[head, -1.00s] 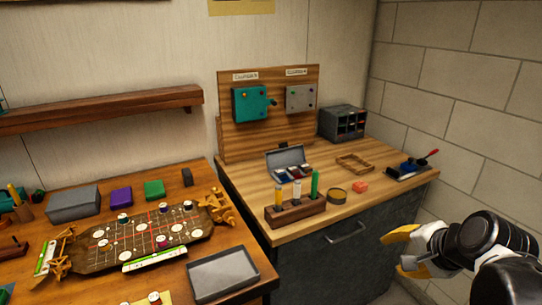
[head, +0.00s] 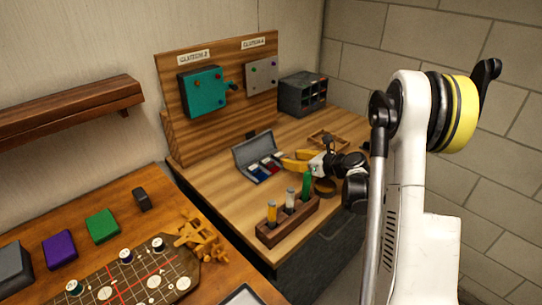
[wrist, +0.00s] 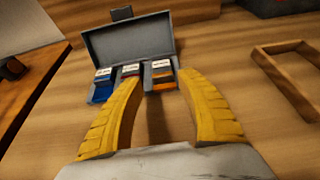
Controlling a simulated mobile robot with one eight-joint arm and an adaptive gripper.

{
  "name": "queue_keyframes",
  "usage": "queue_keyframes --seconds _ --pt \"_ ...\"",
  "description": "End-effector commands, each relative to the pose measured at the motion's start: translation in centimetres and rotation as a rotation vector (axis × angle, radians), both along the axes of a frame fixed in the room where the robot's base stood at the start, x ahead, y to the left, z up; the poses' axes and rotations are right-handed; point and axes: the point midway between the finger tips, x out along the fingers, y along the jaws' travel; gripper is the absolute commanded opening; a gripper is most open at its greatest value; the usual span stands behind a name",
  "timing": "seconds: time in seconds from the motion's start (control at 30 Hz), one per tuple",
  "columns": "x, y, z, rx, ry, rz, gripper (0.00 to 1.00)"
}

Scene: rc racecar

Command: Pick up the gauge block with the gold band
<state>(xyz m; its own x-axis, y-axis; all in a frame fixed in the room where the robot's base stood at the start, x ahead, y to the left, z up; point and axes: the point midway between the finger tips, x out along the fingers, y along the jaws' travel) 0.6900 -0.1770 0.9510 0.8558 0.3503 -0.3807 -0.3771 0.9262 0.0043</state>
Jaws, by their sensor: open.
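The open grey case (wrist: 130,42) lies ahead of my gripper in the wrist view, lid raised at the back; it also shows in the head view (head: 243,158). It holds small pale-topped blocks in a row. The left block (wrist: 103,74) shows blue, the middle block (wrist: 130,69) red. The right one, the gold-banded gauge block (wrist: 162,68), shows an orange-gold stripe. My gripper (wrist: 158,80) is open and empty, its yellow fingers pointing at the case's right part, fingertips visually flanking the gold-banded block. In the head view my gripper (head: 290,160) is just right of the case.
A wooden rack with upright tubes (head: 288,222) stands in front. A shallow wooden tray (wrist: 268,62) lies to the right. A panel board (head: 165,110) and a dark drawer unit (head: 302,95) stand behind. Bare worktop (wrist: 220,60) lies between case and tray.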

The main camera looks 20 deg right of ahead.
Motion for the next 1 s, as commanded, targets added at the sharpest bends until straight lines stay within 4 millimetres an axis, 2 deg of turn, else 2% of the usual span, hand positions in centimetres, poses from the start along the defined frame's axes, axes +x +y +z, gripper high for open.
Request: queue_keyframes --seconds 0.1,0.37,0.6,0.87,0.97,1.0 --pt "1.9 0.9 -1.1 -0.002 -0.001 0.004 0.43" --pt "4.2 1.7 -1.7 -0.003 0.0 0.003 0.43" --pt "7.6 2.9 -2.7 -0.005 0.0 0.005 0.43" --pt "8.0 3.1 -2.8 -0.009 0.001 0.004 0.43" --pt "8.0 3.1 -2.8 -0.01 0.001 0.006 0.15" --pt "8.0 3.1 -2.9 -0.01 0.002 0.006 0.02"
